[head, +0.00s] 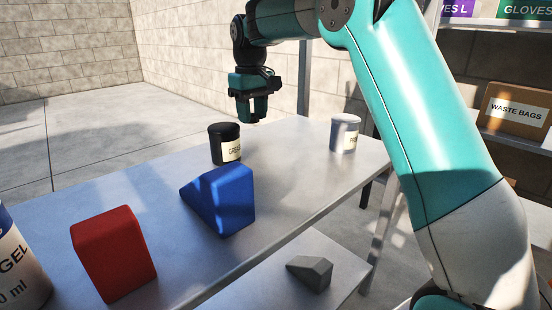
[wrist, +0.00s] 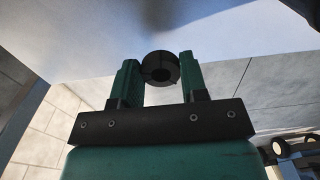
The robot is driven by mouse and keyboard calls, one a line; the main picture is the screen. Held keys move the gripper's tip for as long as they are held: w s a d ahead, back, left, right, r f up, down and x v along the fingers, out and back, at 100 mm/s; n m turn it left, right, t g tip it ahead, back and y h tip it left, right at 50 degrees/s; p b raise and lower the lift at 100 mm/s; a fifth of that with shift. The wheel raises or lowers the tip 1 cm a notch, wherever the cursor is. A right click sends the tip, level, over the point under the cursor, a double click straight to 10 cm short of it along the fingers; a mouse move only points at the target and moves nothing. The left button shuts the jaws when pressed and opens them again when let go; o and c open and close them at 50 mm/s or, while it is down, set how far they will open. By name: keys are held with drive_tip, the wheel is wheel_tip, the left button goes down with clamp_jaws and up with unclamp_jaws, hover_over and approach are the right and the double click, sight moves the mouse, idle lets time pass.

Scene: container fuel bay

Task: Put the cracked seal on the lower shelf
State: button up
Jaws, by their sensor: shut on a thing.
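My gripper (head: 252,112) is above the far end of the grey table, fingers down. In the wrist view my gripper (wrist: 159,76) is shut on a small black ring, the seal (wrist: 160,68), held between its two green fingers. A thin split seems to show in the lower part of the ring. In the head view the seal cannot be made out. The lower shelf (head: 265,286) is the grey surface under the table's front edge, partly hidden by the tabletop. A small grey wedge (head: 311,271) lies on it.
On the tabletop (head: 140,205) stand a black grease tin (head: 224,145), a white tin (head: 344,134), a blue wedge (head: 222,200), a red block (head: 113,255) and a large gel container (head: 18,268). A rack with a waste bags box (head: 515,114) stands at right.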

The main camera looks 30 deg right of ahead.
drive_tip(key=b, duration=0.6)
hover_over(283, 149)
drive_tip(key=shift+w+f, duration=0.1)
drive_tip(key=shift+w, duration=0.05)
drive_tip(key=shift+s+f+b, duration=0.2)
drive_tip(key=shift+f+b, duration=0.1)
drive_tip(key=shift+b, duration=0.3)
wheel_tip(283, 149, down, 3)
drive_tip(key=b, duration=0.3)
drive_tip(key=shift+r, duration=0.2)
drive_tip(key=o, duration=1)
drive_tip(key=shift+f, duration=0.15)
wheel_tip(283, 149, up, 8)
drive_tip(key=p, duration=0.6)
drive_tip(key=shift+f, duration=0.1)
